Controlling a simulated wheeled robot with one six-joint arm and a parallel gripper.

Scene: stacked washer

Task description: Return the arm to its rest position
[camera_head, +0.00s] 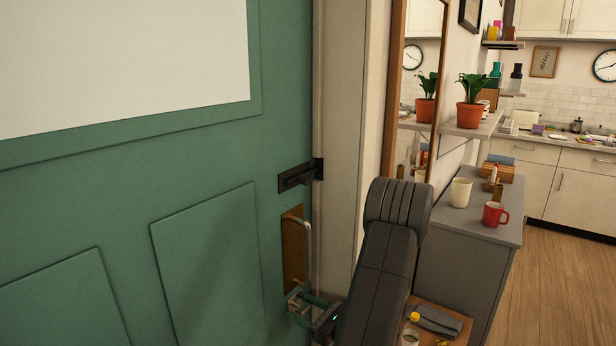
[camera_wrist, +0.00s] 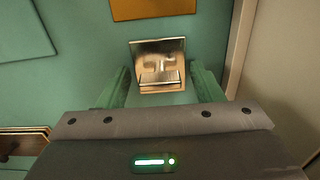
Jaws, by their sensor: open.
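My arm, dark grey, reaches up from the bottom of the head view. My gripper (camera_head: 312,304) is low in front of the green door (camera_head: 205,240), just below the brass pull handle and plate (camera_head: 293,255). In the wrist view my gripper (camera_wrist: 160,80) has its two green fingers apart. A shiny metal fitting (camera_wrist: 158,60) on the door shows between and beyond the fingers. I cannot tell whether the fingers touch it. Nothing is seen held.
A black latch (camera_head: 297,178) is above the handle. To the right are a grey cabinet (camera_head: 462,265) with a white cup (camera_head: 461,192) and red mug (camera_head: 493,215), and a small wooden table (camera_head: 455,318). Wooden floor (camera_head: 555,290) is clear at far right.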

